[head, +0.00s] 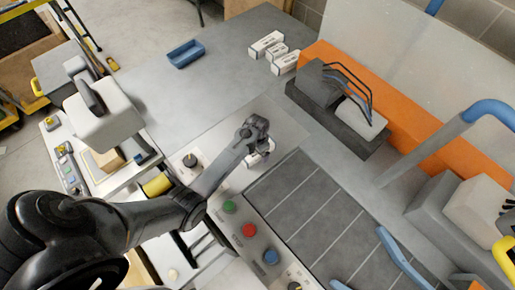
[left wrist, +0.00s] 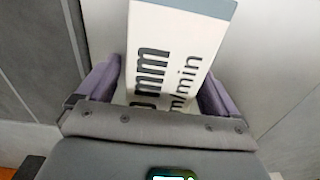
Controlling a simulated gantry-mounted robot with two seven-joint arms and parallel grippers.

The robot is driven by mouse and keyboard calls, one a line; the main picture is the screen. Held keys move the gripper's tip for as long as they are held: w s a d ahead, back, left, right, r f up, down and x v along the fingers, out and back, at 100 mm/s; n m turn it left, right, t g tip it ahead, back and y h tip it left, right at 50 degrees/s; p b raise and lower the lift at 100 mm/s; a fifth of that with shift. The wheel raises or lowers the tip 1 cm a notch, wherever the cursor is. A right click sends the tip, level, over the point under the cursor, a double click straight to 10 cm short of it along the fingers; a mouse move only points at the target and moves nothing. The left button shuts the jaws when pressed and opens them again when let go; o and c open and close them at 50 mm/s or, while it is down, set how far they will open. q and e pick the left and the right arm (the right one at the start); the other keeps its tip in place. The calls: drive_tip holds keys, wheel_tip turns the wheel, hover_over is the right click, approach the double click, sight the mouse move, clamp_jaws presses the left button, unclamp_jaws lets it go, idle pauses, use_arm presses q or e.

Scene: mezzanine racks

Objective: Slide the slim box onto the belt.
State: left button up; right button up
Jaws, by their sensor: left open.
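The slim box (left wrist: 165,50) is white with dark lettering and a grey-blue end, between the two purple fingers in the left wrist view. Only a small part of it (head: 257,160) shows beneath my gripper in the head view. My left gripper (head: 262,148) is open, with one finger on each side of the box; I cannot tell whether they touch it. The dark grey belt (head: 318,205), crossed by pale lines, lies just right of and nearer than the gripper in the head view. My right gripper is not in view.
A panel with green, red and blue buttons (head: 250,231) borders the belt's left side. Several white boxes (head: 276,52) and a blue tray (head: 186,53) stand at the back. A dark grey unit (head: 335,115) stands beyond the belt. A blue rail (head: 402,260) crosses its right side.

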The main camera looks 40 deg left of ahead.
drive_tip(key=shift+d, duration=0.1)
use_arm(q)
drive_tip(key=shift+c, duration=1.2)
drive_tip(key=c, duration=1)
drive_tip(key=shift+d, duration=0.15)
drive_tip(key=shift+c, duration=0.2)
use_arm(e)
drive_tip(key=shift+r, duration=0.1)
